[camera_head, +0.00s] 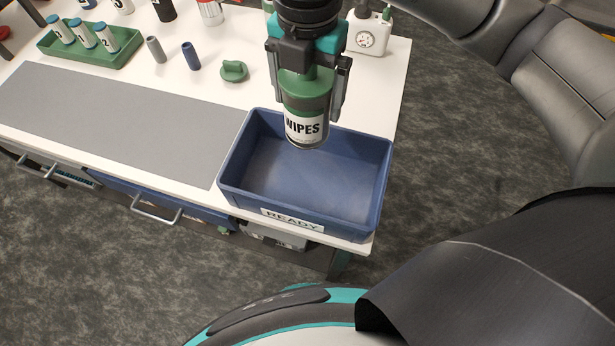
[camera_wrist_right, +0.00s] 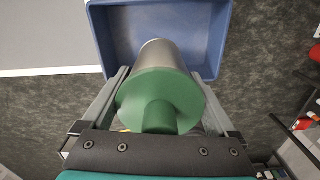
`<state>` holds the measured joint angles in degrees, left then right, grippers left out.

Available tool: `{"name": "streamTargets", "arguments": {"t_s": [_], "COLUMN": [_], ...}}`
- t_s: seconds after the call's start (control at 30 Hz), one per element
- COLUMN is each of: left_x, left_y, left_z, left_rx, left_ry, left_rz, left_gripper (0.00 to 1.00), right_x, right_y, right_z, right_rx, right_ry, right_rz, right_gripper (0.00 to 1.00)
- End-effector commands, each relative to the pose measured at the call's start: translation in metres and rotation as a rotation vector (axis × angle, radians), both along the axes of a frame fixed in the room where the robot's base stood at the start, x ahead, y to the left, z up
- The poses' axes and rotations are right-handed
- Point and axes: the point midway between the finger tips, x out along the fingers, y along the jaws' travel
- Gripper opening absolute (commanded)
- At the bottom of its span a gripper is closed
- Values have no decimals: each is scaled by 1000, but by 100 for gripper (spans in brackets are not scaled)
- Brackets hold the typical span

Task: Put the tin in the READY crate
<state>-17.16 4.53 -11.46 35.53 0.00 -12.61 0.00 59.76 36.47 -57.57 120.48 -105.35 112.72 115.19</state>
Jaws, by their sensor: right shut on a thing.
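The tin is a cylinder with a green top and a white WIPES label (camera_head: 305,127). My right gripper (camera_head: 309,95) is shut on the tin and holds it upright, with the tin's lower end over the back part of the crate. In the right wrist view the tin's round green top (camera_wrist_right: 160,100) sits between the two fingers (camera_wrist_right: 162,108). The blue READY crate (camera_head: 316,219) stands at the bench's right front corner, and its visible floor is empty. It also shows behind the tin in the right wrist view (camera_wrist_right: 214,40). My left gripper is not in view.
A grey mat (camera_head: 110,125) lies left of the crate. A green tray (camera_head: 110,62) with several white tubes, two small cylinders and a green knob-like piece (camera_head: 234,71) stand farther back. A white device with a dial (camera_head: 367,35) is at the back right.

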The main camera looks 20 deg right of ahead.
Motion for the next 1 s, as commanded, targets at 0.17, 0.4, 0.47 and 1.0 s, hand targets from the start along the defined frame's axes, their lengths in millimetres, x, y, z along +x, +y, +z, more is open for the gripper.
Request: {"name": "streamTargets", "arguments": {"t_s": [0.17, 0.4, 0.47, 1.0], "left_x": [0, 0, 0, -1], "left_y": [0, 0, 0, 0], "left_z": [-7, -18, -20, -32], "left_rx": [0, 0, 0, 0], "left_ry": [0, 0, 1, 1], "left_rz": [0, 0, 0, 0], "left_gripper": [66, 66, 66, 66], "right_x": [-2, -2, -1, -1], "right_y": [-1, -1, -1, 0], "right_z": [-37, -103, -117, -184], "right_rx": [-3, -3, -3, -1], "right_ry": [8, 7, 5, 3], "right_rz": [-8, -8, -7, -5], "right_gripper": [30, 30, 30, 30]}}
